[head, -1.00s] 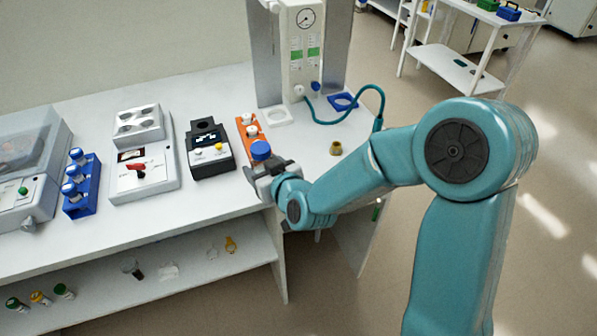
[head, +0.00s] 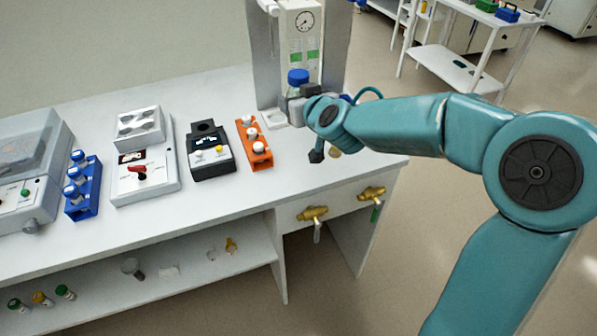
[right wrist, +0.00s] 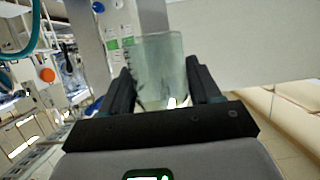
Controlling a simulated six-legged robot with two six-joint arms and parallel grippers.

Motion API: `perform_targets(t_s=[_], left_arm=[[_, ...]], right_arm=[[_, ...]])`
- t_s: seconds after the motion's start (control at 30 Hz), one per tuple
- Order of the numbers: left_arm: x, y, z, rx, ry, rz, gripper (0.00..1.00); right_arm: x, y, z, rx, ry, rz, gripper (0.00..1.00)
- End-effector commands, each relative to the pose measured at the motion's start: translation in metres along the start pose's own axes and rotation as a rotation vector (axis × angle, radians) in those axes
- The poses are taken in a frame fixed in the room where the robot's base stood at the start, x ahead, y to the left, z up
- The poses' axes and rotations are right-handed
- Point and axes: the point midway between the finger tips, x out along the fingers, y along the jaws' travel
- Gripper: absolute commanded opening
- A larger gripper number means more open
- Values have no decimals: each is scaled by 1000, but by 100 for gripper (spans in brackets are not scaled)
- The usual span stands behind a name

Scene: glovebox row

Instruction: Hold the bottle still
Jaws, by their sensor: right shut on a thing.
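The bottle (head: 297,78) has a blue cap and stands upright in front of the gauge panel at the back of the bench. My right gripper (head: 300,103) is shut on it from the right. In the right wrist view the clear, greenish bottle body (right wrist: 158,65) is between the two dark fingers (right wrist: 158,92). The bottle's base is partly hidden in the head view, so I cannot tell whether it touches the surface below. My left gripper is not in view.
A white panel with a round gauge (head: 305,22) stands behind the bottle. An orange rack (head: 262,159) with white-capped vials, a black device (head: 212,168) and a blue rack (head: 90,208) lie to the left. Brass taps (head: 312,213) stick out at the bench front.

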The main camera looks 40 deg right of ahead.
Motion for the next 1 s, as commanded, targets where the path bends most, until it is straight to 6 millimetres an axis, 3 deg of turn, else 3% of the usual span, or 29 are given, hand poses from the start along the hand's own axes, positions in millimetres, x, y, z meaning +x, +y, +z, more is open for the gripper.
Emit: perform_targets(t_s=[0.03,0.2,0.5,0.7,1.0], left_arm=[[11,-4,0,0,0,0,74],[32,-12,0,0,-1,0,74],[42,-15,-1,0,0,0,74],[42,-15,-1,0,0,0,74],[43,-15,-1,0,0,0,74]], right_arm=[[6,0,16,-2,-4,0,0],[22,0,61,-2,-6,-1,0],[45,0,126,0,-6,-1,0],[51,0,142,0,-2,-1,0],[52,0,143,0,-1,0,0]])
